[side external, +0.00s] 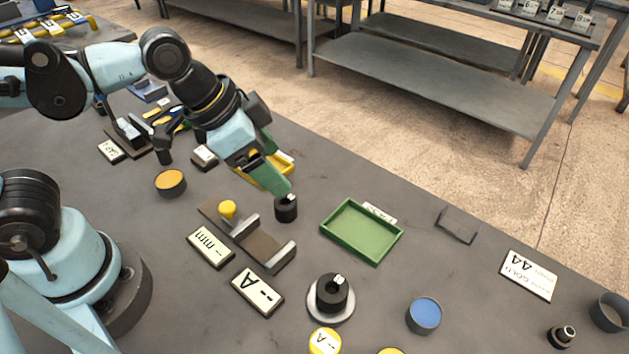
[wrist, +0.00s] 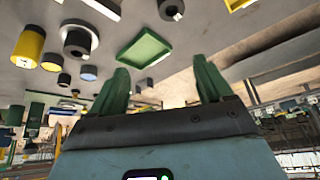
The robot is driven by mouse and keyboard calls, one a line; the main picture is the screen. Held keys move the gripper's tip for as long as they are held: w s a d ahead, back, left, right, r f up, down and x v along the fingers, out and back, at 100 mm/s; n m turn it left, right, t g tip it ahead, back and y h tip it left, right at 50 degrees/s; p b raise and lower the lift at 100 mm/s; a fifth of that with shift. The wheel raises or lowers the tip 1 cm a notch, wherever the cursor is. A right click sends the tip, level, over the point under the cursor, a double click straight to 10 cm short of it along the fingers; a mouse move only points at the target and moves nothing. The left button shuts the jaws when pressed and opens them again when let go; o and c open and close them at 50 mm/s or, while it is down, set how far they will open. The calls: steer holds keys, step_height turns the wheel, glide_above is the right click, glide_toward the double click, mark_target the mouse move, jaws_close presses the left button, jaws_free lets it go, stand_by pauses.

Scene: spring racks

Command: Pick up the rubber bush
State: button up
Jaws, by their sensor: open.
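A black rubber bush (side external: 286,209), a short cylinder with a light mark on top, stands on the table right by my gripper's tips. In the wrist view a black cylinder (wrist: 170,8), which looks like the same bush, is at the top edge, beyond the fingertips. My gripper (side external: 284,188) has green fingers and comes down from the upper left, one finger largely hiding the other. In the wrist view my gripper (wrist: 158,78) is open, with nothing between its fingers. A similar black cylinder (side external: 331,294) sits on a pale round disc (side external: 320,312).
A green tray (side external: 338,204) stands to the right of the bush. A brown rack with metal uprights (side external: 281,257) and a yellow knob (side external: 228,209) is just left. A blue-topped cup (side external: 424,315) is nearer the front.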

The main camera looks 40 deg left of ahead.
steer(key=s+d+m+g+h, duration=0.1)
steer(key=s+d+m+g, duration=0.1)
steer(key=s+d+m, duration=0.3)
steer(key=s+d+m+g, duration=0.1)
steer(key=d+m, duration=0.1)
steer(key=d, duration=0.4)
glide_above(335, 292)
steer(key=a, duration=0.3)
steer(key=f, duration=0.6)
steer(key=shift+s+d+f, duration=0.15)
steer(key=shift+s+d, duration=0.05)
steer(key=shift+s, duration=0.2)
steer(key=shift+h, duration=0.3)
steer(key=shift+x, duration=2.9)
steer(key=shift+s, duration=0.2)
steer(key=c, duration=1.2)
steer(key=shift+c, duration=0.2)
